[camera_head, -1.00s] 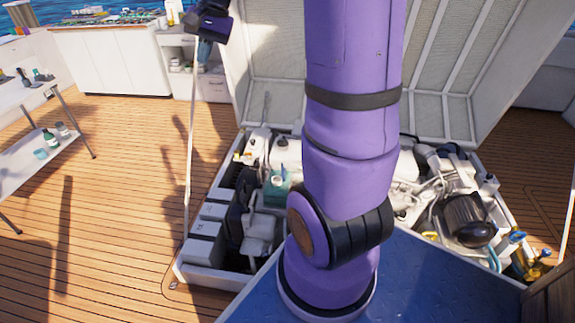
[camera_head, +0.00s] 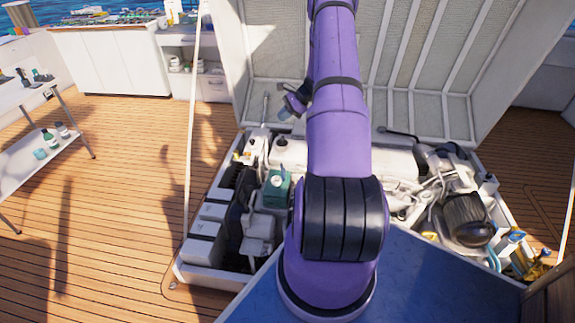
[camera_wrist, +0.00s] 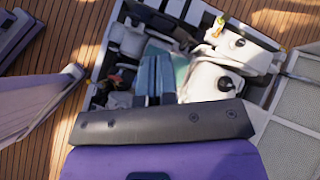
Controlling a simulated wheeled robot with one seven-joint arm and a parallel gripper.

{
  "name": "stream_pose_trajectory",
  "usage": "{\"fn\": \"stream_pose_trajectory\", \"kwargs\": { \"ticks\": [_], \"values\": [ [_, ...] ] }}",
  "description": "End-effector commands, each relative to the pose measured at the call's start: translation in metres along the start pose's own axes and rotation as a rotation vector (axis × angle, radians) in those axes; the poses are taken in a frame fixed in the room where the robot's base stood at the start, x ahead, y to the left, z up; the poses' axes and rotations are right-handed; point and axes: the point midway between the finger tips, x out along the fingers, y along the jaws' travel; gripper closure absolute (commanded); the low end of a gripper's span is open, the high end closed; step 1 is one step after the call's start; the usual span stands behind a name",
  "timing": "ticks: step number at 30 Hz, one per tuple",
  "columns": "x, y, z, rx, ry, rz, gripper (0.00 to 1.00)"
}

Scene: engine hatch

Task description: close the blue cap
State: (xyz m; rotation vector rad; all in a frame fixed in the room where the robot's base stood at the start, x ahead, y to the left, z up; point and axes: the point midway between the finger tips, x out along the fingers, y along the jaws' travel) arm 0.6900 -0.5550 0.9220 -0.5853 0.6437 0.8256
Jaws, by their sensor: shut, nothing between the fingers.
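A teal container (camera_head: 272,193) stands in the left part of the open engine bay, with a small pale round spot on top. A small blue round piece (camera_head: 517,236) shows at the bay's right end; I cannot tell whether it is the blue cap. My gripper (camera_head: 285,113) is raised above the bay, near the open hatch lid and behind the teal container. In the wrist view, its two blue-grey fingers (camera_wrist: 157,75) lie side by side, shut and empty. They partly hide the teal container (camera_wrist: 181,66) below. No blue cap is clear there.
The hatch lid (camera_head: 425,104) stands open behind the bay. White engine parts (camera_head: 345,160) fill the middle, and a dark round part (camera_head: 466,219) is at the right. A pale pole (camera_head: 192,130) rises at the left. Wooden deck (camera_head: 120,220) is open at left.

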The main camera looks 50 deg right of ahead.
Motion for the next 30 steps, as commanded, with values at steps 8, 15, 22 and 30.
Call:
{"fn": "stream_pose_trajectory", "kwargs": {
  "ticks": [8,15,22,30],
  "values": [
    [0.031,0.048,-0.145,0.311,-0.075,-0.134,1.0],
    [0.048,0.082,-0.21,0.463,-0.115,-0.21,1.0],
    [0.06,0.088,-0.222,0.495,-0.124,-0.225,1.0],
    [0.103,0.077,-0.218,0.493,-0.123,-0.223,1.0]
  ]
}}
